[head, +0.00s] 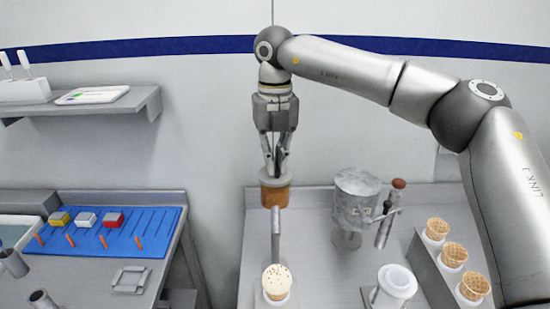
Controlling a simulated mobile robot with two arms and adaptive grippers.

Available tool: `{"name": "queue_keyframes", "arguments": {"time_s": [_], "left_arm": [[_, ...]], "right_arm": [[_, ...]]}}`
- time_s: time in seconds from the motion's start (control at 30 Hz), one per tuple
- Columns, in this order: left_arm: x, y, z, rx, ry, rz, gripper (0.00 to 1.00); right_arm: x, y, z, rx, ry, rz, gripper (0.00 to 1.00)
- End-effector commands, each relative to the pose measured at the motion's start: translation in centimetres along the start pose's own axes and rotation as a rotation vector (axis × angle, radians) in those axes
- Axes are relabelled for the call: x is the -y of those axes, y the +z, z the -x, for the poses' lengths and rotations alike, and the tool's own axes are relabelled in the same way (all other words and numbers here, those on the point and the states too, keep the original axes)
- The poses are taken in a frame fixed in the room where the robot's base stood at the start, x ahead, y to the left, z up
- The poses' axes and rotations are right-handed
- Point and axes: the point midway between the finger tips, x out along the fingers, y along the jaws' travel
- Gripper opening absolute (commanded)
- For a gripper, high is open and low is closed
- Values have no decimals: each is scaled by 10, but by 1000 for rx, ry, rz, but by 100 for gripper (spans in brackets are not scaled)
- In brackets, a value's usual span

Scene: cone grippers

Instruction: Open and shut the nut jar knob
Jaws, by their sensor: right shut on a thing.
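The nut jar (274,194) is a brown jar with a grey top, at the upper end of a grey post (276,234) behind the counter's front part. My right gripper (272,170) points down from above, its fingers shut on the knob at the jar's grey top. The fingers cover the knob, so its turn cannot be told. Below the jar, a cone with white, speckled ice cream (277,279) stands upright. My left gripper is not in view.
A grey machine with a frosted drum (357,190) stands right of the jar. A white cup-like holder (395,284) and a rack with several waffle cones (452,256) are further right. A blue board (110,238) with coloured blocks lies on the left counter.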

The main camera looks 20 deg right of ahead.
Motion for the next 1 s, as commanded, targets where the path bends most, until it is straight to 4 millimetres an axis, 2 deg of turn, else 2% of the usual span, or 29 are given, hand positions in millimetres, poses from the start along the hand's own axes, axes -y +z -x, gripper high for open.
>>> {"name": "queue_keyframes", "arguments": {"time_s": [0.37,1.0], "left_arm": [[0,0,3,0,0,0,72],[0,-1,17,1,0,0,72]], "right_arm": [[0,0,1,-1,2,125,0],[0,0,2,0,1,706,0]]}}
